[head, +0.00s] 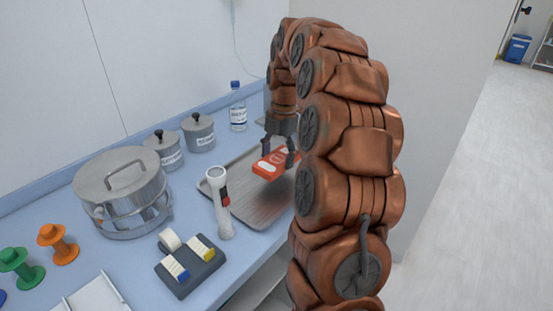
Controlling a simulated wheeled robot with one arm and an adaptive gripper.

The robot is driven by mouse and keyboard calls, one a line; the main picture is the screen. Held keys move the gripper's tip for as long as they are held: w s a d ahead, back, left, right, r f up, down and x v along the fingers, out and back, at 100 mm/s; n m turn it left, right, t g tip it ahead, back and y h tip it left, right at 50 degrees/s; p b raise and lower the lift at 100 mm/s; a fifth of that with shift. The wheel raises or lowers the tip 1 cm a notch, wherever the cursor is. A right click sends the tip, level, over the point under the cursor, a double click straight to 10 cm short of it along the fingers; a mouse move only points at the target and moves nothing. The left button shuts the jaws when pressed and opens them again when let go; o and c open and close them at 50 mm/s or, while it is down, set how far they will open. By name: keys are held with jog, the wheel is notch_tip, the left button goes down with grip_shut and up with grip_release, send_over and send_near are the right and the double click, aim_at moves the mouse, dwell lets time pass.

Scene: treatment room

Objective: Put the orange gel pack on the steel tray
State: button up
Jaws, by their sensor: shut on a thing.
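The orange gel pack (268,165) is a flat orange-red block with white markings. My gripper (278,156) points down and is shut on the pack, with its dark fingers on either side. The steel tray (256,206) is a grey rectangular tray on the blue counter. The pack shows over the tray's far right part, and it looks held above the tray floor, though the exact gap is hard to tell. My arm hides the tray's right side.
A white flashlight (218,200) stands upright at the tray's left edge. A steel pot (124,190), two lidded canisters (165,152) and a clear bottle (238,110) stand left and behind. A dark tape holder (190,268) sits in front. A wall runs behind the counter.

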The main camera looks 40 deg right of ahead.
aim_at(278, 151)
jog(key=shift+w+d+f, duration=0.1)
jog(key=shift+w+d, duration=0.3)
jog(key=shift+w, duration=0.2)
jog(key=shift+w+d+f, duration=0.1)
jog(key=shift+w+d, duration=0.25)
jog(key=shift+w, duration=0.25)
jog(key=shift+f+p, duration=0.55)
jog(key=shift+f, duration=1.15)
jog(key=shift+f, duration=0.15)
jog(key=o, duration=1.2)
jog(key=shift+o, duration=0.2)
jog(key=shift+w+d+r+b, duration=0.1)
jog(key=shift+d+r+b, duration=0.2)
jog(key=shift+r, duration=1.75)
jog(key=shift+w+d+r+b, duration=0.15)
jog(key=shift+d+r, duration=0.1)
jog(key=shift+r, duration=1.8)
jog(key=shift+s+d+r+b, duration=0.1)
jog(key=shift+d+r+b, duration=0.2)
jog(key=shift+r, duration=1.75)
